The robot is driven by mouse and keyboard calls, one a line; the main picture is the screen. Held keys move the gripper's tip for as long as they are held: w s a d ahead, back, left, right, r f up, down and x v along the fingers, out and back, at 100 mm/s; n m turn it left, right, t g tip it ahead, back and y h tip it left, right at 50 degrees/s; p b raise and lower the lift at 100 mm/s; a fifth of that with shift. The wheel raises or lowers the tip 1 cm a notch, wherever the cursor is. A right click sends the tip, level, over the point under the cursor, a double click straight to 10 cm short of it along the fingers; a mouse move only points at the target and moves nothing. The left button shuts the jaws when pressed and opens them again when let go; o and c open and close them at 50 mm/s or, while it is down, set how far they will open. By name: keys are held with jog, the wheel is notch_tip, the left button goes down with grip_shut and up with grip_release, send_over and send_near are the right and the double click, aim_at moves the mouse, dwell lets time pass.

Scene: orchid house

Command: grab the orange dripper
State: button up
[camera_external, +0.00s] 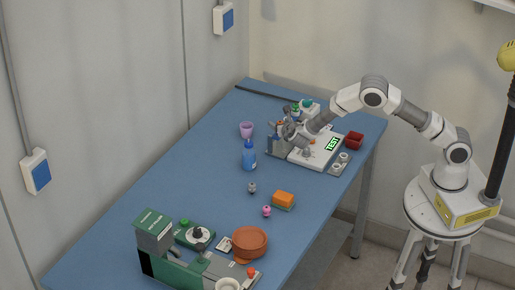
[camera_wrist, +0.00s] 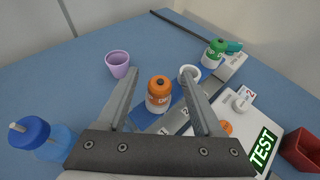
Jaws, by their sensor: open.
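The orange dripper, a small bottle with an orange cap and a white and orange body (camera_wrist: 159,94), stands upright in the wrist view. It appears between the two fingers of my gripper (camera_wrist: 160,78), which are apart. I see gaps on both sides of the bottle, and no contact shows. In the external view my gripper (camera_external: 284,130) is low over the far right part of the blue table, at the left end of a white and grey station. The arm and fingers largely hide the dripper there.
A green-capped bottle (camera_wrist: 215,53) and a white ring (camera_wrist: 189,74) stand beyond the dripper. A purple cup (camera_wrist: 118,64) and a blue bottle (camera_external: 249,156) stand to the left. The white TEST panel (camera_external: 316,150) and a red bin (camera_external: 355,140) lie right.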

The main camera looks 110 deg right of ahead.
grip_shut()
jog(key=shift+r, duration=0.15)
dwell(0.4)
